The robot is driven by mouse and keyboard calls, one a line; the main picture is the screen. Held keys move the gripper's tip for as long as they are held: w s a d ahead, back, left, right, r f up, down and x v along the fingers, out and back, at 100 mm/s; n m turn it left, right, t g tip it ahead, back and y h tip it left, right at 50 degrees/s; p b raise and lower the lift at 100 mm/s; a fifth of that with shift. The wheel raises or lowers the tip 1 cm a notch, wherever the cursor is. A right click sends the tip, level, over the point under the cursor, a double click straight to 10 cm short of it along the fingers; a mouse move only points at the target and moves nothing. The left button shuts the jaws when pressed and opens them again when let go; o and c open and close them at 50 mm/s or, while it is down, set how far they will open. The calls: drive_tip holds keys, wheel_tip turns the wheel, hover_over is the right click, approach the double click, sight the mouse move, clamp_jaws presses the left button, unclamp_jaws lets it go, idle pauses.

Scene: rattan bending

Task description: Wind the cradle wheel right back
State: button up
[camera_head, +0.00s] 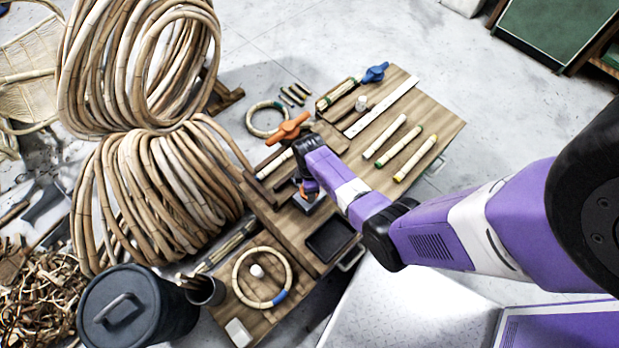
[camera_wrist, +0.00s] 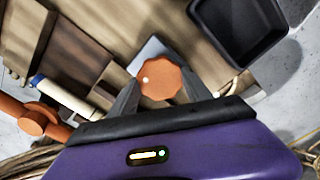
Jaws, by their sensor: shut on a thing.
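A round orange knob with a scalloped edge, which looks like the cradle wheel (camera_wrist: 160,82), sits in the middle of the wrist view. My gripper (camera_wrist: 162,92) is shut on it, with one dark finger at each side. A grey-blue plate (camera_wrist: 148,48) shows just behind the knob. In the head view my gripper (camera_head: 307,190) points down over the wooden bench (camera_head: 440,115), and the arm and hand hide the knob there. What the knob drives cannot be made out.
An orange winged handle (camera_head: 288,128) and a blue one (camera_head: 375,73) stand on the bench. A black tray (camera_head: 330,238) lies near my gripper. Pale rods (camera_head: 391,142) lie at the right. A rattan ring (camera_head: 262,303) lies at the front. Large rattan coils (camera_head: 150,190) stand left.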

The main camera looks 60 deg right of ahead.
drive_tip(key=n, duration=0.5)
drive_tip(key=shift+n, duration=0.3)
drive_tip(key=n+p, duration=0.1)
drive_tip(key=n, duration=0.4)
drive_tip(key=shift+n, duration=0.4)
drive_tip(key=o, duration=1.4)
drive_tip(key=shift+c, duration=0.2)
drive_tip(key=shift+r+p, duration=0.9)
drive_tip(key=shift+r, duration=3.05)
